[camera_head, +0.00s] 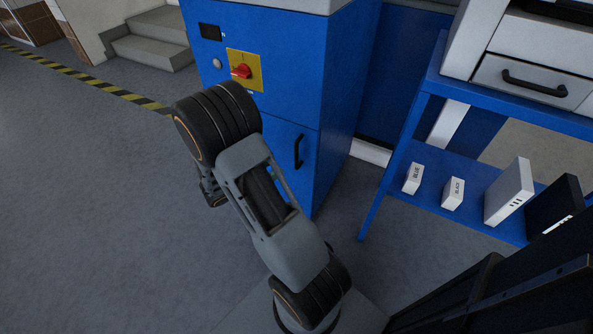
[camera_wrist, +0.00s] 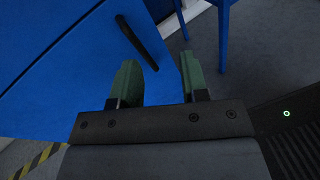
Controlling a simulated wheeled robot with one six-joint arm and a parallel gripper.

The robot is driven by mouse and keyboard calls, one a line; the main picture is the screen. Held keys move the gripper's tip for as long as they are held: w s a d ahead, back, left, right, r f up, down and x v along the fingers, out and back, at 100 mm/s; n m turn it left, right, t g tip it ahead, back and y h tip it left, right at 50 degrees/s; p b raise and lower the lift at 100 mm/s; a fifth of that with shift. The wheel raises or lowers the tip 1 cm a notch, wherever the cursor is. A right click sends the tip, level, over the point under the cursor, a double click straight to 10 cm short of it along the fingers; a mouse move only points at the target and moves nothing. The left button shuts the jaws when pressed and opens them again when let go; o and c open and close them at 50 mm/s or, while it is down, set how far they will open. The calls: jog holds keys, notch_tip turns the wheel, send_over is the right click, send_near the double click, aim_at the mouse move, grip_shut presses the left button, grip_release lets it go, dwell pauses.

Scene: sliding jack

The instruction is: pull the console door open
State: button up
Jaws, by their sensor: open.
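The blue console (camera_head: 262,45) stands in front of me. Its lower door (camera_head: 284,150) appears closed and carries a black vertical handle (camera_head: 299,151) near its right edge. In the wrist view the handle (camera_wrist: 136,42) lies slantwise on the blue door (camera_wrist: 85,75).
A red rotary switch (camera_head: 241,72) sits on a yellow plate on the upper console. A blue bench (camera_head: 455,168) stands to the right, with small white boxes (camera_head: 413,179) on its shelf. Grey floor (camera_head: 90,200) is clear on the left.

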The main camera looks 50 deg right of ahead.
jog(key=w+d+f+n+t+h+b, duration=0.1)
jog(key=w+f+n+t+h+b, duration=0.15)
jog(key=f+n, duration=0.45)
jog(key=m+t+b, duration=0.1)
jog(key=m+b, duration=0.1)
send_over(296, 166)
jog(key=shift+w+d+f, duration=0.1)
jog(key=shift+d+f, duration=0.1)
jog(key=shift+f, duration=0.2)
jog(key=shift+w+d+f, duration=0.1)
jog(key=shift+d+f, duration=0.05)
jog(key=shift+f, duration=0.25)
jog(key=shift+c, duration=0.2)
grip_shut()
